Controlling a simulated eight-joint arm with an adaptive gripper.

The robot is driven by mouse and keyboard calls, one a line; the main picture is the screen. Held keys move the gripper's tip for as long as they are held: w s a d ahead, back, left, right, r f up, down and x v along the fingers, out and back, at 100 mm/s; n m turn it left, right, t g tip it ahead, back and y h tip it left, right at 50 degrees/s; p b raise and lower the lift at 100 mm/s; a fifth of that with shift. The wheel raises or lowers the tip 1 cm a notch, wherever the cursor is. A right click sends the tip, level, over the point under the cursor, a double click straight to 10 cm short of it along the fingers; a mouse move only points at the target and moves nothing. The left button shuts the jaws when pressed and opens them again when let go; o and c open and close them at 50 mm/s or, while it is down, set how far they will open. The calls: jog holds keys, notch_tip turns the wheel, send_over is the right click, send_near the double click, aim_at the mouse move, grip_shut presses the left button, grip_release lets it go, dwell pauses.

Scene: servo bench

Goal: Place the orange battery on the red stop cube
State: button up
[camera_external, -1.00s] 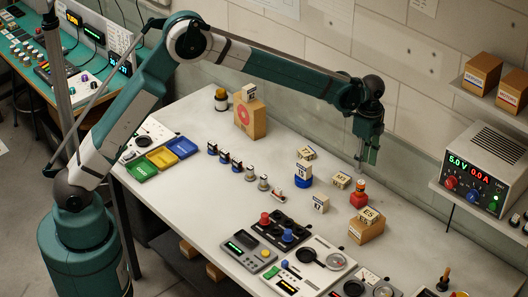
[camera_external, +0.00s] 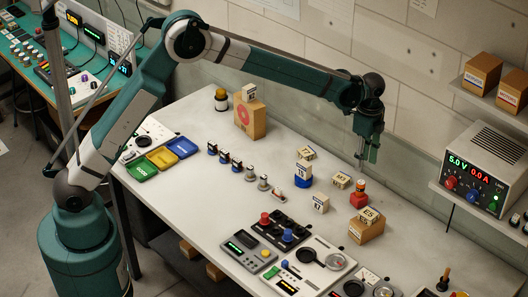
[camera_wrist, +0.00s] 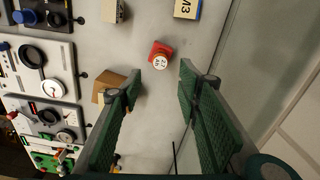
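The red stop cube (camera_external: 359,200) stands on the bench right of centre, and it also shows in the wrist view (camera_wrist: 155,46). The small orange battery (camera_external: 360,186) stands upright on top of the cube. In the wrist view its pale, numbered end (camera_wrist: 162,61) faces my camera, with orange around the rim. My gripper (camera_external: 367,157) hangs pointing down above the battery and cube, apart from them. In the wrist view its green fingers (camera_wrist: 160,84) are spread wide with nothing between them.
A cardboard box (camera_external: 367,229) with a label block on it stands just in front of the cube. Label blocks (camera_external: 341,180) and a blue cube (camera_external: 303,181) stand to the left. A power supply (camera_external: 486,165) is on the right-hand shelf.

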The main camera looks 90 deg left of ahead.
jog(key=shift+r, duration=0.1)
jog(key=s+d+r+n+t, duration=0.3)
jog(key=s+d+r, duration=1.7)
jog(key=s+r, duration=0.15)
jog(key=s+d+f+n+t, duration=0.1)
jog(key=s+d, duration=0.3)
jog(key=s, duration=0.5)
jog(key=s+d+f+n+t, duration=0.1)
jog(key=s+d, duration=0.3)
jog(key=s, duration=0.6)
jog(key=s+d+f+n+t, duration=0.2)
jog(key=s+d, duration=0.2)
jog(key=s, duration=0.6)
jog(key=shift+s+d, duration=0.2)
jog(key=shift+d, duration=0.05)
jog(key=shift+f, duration=0.1)
notch_tip(320, 180, down, 8)
jog(key=b, duration=0.8)
jog(key=shift+f, duration=0.1)
